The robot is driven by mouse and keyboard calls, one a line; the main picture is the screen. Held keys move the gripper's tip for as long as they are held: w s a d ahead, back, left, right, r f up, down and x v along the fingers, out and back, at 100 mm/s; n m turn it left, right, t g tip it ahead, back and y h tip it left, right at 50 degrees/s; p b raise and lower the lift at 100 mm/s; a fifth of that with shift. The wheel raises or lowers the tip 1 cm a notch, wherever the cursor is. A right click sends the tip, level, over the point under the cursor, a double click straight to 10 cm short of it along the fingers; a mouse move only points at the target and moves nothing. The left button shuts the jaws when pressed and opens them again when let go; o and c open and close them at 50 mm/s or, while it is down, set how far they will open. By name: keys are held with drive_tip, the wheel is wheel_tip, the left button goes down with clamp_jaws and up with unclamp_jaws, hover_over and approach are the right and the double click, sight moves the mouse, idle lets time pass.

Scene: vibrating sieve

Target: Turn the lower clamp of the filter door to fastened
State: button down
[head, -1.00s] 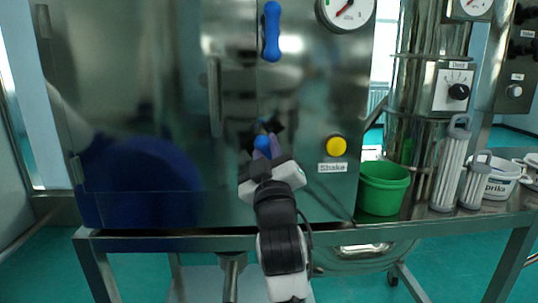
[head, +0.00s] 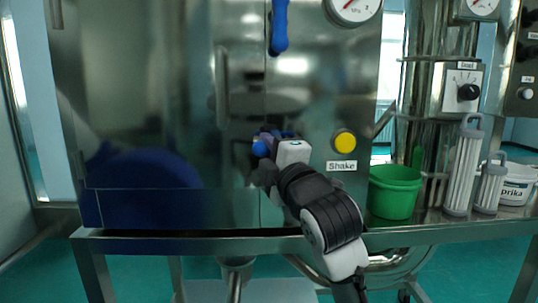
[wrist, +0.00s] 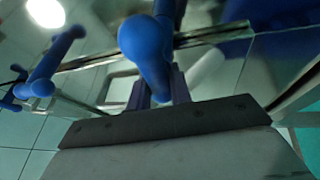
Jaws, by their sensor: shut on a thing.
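The lower clamp of the filter door (head: 259,149) has a blue handle, mostly covered by my gripper in the head view; its rounded end shows at the left of the fingers. My gripper (head: 268,139) reaches it from the lower right and is shut on the handle. In the wrist view the blue handle (wrist: 147,52) lies between the fingers (wrist: 160,90). The filter door (head: 165,100) is a shiny steel panel and looks closed. The upper clamp (head: 279,27) has a blue handle hanging about upright above.
A yellow button (head: 344,141) above a "Shake" label is right of my gripper. A green bucket (head: 394,192), filter cartridges (head: 463,170) and a white tub (head: 517,187) stand on the steel table (head: 430,232) at the right. A door handle (head: 222,85) is upper left.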

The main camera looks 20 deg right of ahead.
drive_tip(key=shift+f+n+g, duration=0.1)
drive_tip(key=shift+n+g, duration=0.2)
drive_tip(key=shift+n, duration=0.5)
drive_tip(key=shift+y, duration=0.3)
drive_tip(key=c, duration=1.3)
unclamp_jaws()
drive_tip(key=shift+b, duration=0.3)
drive_tip(key=b+v, duration=0.2)
drive_tip(key=v, duration=1.1)
drive_tip(key=shift+s+d, duration=0.1)
drive_tip(key=shift+s, duration=0.25)
